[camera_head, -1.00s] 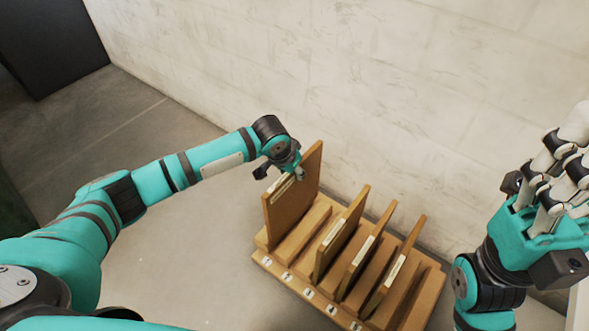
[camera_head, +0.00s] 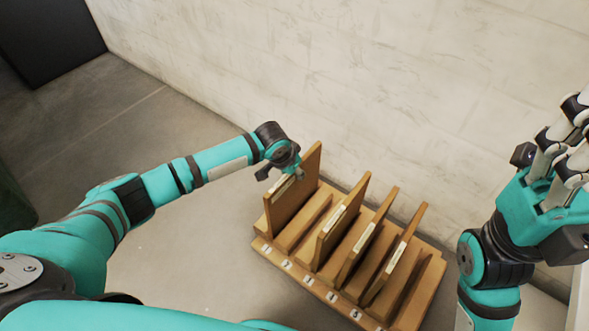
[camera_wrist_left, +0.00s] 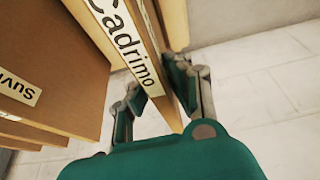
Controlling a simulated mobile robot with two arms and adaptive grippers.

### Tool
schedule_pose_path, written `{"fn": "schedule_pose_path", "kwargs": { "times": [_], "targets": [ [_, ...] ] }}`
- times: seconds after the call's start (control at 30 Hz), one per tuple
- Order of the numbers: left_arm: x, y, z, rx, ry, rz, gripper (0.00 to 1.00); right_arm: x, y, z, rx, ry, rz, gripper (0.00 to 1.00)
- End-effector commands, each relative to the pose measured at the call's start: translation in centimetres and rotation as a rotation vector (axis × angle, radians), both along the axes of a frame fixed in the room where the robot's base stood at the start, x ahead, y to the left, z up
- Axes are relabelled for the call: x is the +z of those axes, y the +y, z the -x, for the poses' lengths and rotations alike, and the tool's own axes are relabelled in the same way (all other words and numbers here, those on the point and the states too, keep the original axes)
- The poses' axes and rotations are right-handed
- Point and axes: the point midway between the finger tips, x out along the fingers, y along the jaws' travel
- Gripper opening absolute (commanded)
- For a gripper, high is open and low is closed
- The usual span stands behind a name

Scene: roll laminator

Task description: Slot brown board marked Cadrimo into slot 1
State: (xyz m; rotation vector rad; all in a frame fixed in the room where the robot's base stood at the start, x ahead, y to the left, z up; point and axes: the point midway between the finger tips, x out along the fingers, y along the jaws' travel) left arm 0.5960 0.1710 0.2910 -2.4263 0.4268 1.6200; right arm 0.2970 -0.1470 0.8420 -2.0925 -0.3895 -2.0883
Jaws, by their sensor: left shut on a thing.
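The brown Cadrimo board (camera_head: 298,202) stands upright at the left end of the wooden slotted rack (camera_head: 345,311). Its lower edge is down at the leftmost slot, above the first number tag (camera_head: 266,248); the digit is too small to read surely. How deep it sits is hidden. My left gripper (camera_head: 283,175) is shut on the board's upper part by the label. In the left wrist view, the Cadrimo board (camera_wrist_left: 147,36) is between the fingers of that gripper (camera_wrist_left: 160,97). My right gripper (camera_head: 572,150) is at the right, away from the rack; its fingertips are partly cut off.
Three other brown boards stand in the rack: a left one (camera_head: 352,205), a middle one (camera_head: 383,222) and a right one (camera_head: 413,235). An empty gap lies right of the Cadrimo board. A pale wall (camera_head: 400,80) rises close behind the rack.

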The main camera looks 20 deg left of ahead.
Motion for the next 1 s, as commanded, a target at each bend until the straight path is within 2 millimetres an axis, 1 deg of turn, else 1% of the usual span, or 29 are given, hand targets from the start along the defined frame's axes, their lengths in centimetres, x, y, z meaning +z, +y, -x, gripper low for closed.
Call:
{"fn": "schedule_pose_path", "kwargs": {
  "times": [0.33, 0.37, 0.53, 0.83, 0.93, 1.0],
  "targets": [
    [-0.1, 0.0, 0.0, 0.000, -0.001, 0.000, 0.00, 0.0, 0.0, 0.0, 0.000, -0.001, 0.000, 0.40],
    [-0.1, 0.0, 0.0, 0.000, -0.001, 0.000, 0.20, 0.0, 0.0, 0.0, 0.000, -0.001, 0.000, 0.40],
    [-0.1, 0.0, 0.0, 0.000, -0.001, 0.000, 0.42, 0.0, 0.0, 0.0, 0.000, -0.001, 0.000, 0.40],
    [0.0, 0.0, 0.1, 0.000, 0.001, 0.000, 0.43, 0.0, 0.0, 0.0, 0.000, -0.001, 0.000, 0.40],
    [0.7, 0.1, 0.3, 0.000, -0.001, 0.001, 0.43, 0.0, 0.0, 0.0, 0.000, -0.001, 0.000, 0.40],
    [1.7, 0.3, 0.7, 0.000, -0.001, 0.000, 0.43, 0.0, 0.0, 0.0, 0.000, -0.001, 0.000, 0.40]
  ]
}}
